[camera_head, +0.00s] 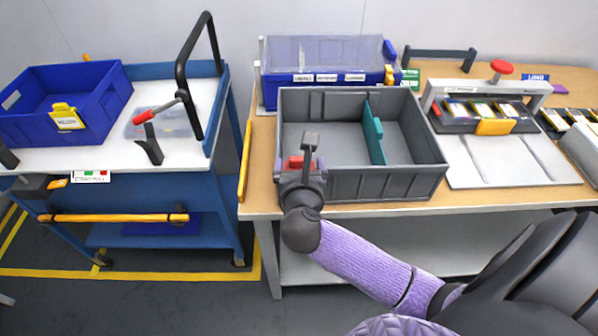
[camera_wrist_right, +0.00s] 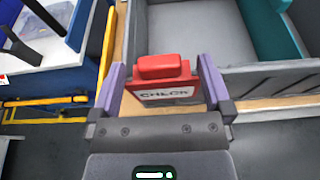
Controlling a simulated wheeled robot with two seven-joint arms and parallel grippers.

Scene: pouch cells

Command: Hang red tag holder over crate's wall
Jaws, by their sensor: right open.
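The red tag holder (camera_wrist_right: 164,68) has a block-like top and a white label reading "CHECK" facing my wrist camera. It sits at the front wall of the grey crate (camera_head: 390,184), near its left corner, and appears to straddle the rim with the label outside. The red top also shows in the head view (camera_head: 296,161). My right gripper (camera_wrist_right: 162,88) is open, with one purple finger on each side of the holder and small gaps visible. In the head view my right gripper (camera_head: 303,168) covers the crate's front left corner. My left gripper is not in view.
A teal divider (camera_head: 374,132) splits the crate, which looks empty. A lidded blue box (camera_head: 328,60) stands behind it, and a grey fixture (camera_head: 505,160) stands to its right. A blue cart (camera_head: 160,185) with a blue bin (camera_head: 100,85) stands left across a gap.

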